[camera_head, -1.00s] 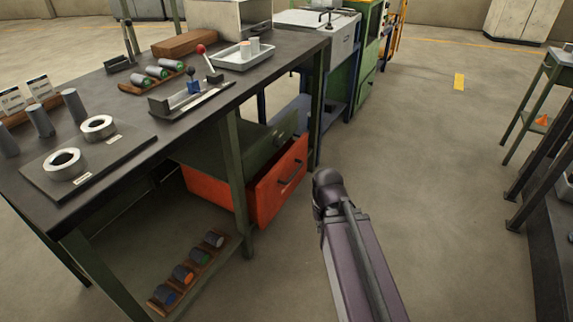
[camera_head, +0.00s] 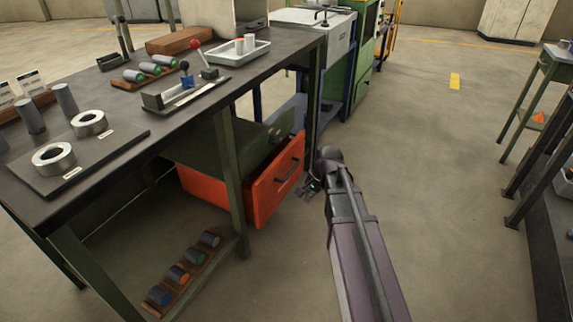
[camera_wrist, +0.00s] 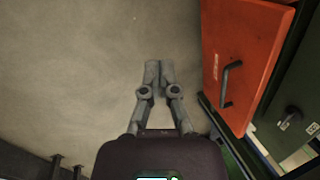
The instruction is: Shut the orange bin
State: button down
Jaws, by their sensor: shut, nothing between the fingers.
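The orange bin (camera_head: 273,182) is a drawer under the dark workbench, pulled out, with a black bar handle (camera_head: 286,170) on its front. In the wrist view the orange front (camera_wrist: 240,55) fills the upper right, with its handle (camera_wrist: 229,83) facing my fingers. My gripper (camera_wrist: 158,65) is shut and empty, with its fingertips together over the bare floor, left of the orange front and apart from it. In the head view my gripper (camera_head: 306,188) shows beside the right end of the orange front, partly hidden by my arm.
A green drawer (camera_head: 225,140) sits above the orange bin, and its handle (camera_wrist: 290,115) shows in the wrist view. A green bench leg (camera_head: 236,190) stands before the bin. The workbench (camera_head: 115,140) carries rings, cylinders and a tray. Floor (camera_head: 430,150) to the right is clear.

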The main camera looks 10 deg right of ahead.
aim_at(281, 163)
jog(key=w+d+m+t+y+b, duration=0.2)
jog(key=w+m, duration=0.6)
jog(key=w, duration=0.2)
jog(key=w+d+m+t+y+b, duration=0.1)
jog(key=w+d+m+y, duration=0.1)
jog(key=w+m, duration=0.6)
jog(key=shift+w+d+r+t+b, duration=0.35)
jog(key=shift+w+d, duration=0.4)
jog(key=shift+w, duration=0.85)
jog(key=shift+f, duration=0.2)
jog(key=b+x, duration=0.2)
jog(key=x, duration=0.2)
jog(key=a+r+b+x, duration=0.1)
jog(key=b+x, duration=0.1)
jog(key=x, duration=0.2)
jog(key=w+b+x, duration=0.1)
jog(key=b+x, duration=0.2)
jog(key=shift+w+a, duration=0.2)
jog(key=shift+a, duration=0.25)
jog(key=shift+w+a, duration=0.3)
jog(key=shift+a, duration=0.25)
